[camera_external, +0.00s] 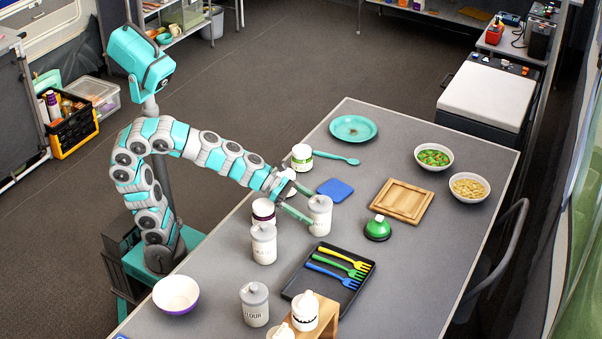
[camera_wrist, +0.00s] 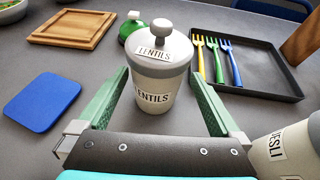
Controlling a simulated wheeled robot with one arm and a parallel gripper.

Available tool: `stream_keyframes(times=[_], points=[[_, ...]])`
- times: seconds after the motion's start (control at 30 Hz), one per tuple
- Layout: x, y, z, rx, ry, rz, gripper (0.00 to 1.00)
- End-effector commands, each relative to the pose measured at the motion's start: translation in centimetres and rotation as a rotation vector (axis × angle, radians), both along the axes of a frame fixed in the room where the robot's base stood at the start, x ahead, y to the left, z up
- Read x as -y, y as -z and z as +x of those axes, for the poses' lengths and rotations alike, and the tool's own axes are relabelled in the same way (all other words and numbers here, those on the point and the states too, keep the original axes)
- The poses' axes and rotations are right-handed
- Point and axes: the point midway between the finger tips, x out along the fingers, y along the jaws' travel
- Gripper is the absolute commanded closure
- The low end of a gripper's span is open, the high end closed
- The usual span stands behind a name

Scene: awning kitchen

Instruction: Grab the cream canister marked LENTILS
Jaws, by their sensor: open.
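The cream canister marked LENTILS (camera_wrist: 152,97) stands upright on the table, with a grey lid and knob. It also shows in the external view (camera_external: 320,218). My gripper (camera_wrist: 158,75) is open, with one green finger on each side of the canister. In the external view my gripper (camera_external: 311,208) reaches it low over the table from the left. The canister is between the fingers, with a gap visible at the right finger; whether the left finger touches is unclear.
A similar canister (camera_external: 264,245), its label ending in ESLI, stands close by. A FLOUR canister (camera_external: 254,305) is nearer the front. A black tray of forks (camera_external: 303,285), a green-topped object (camera_external: 377,229), a blue square (camera_external: 336,189) and a wooden board (camera_external: 402,200) lie around.

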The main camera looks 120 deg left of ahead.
Motion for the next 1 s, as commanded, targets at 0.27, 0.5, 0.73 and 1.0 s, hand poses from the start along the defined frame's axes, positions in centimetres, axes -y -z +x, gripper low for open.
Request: stream_keyframes(times=[0.27,0.5,0.73,1.0], points=[[-0.2,0.7,2.0,-0.002,0.004,-0.004,0.0],[-0.8,1.5,4.8,-0.002,0.004,-0.002,0.0],[-1.0,1.8,5.8,-0.001,0.0,0.0,0.0],[-1.0,1.7,5.8,-0.001,0.0,0.001,0.08]])
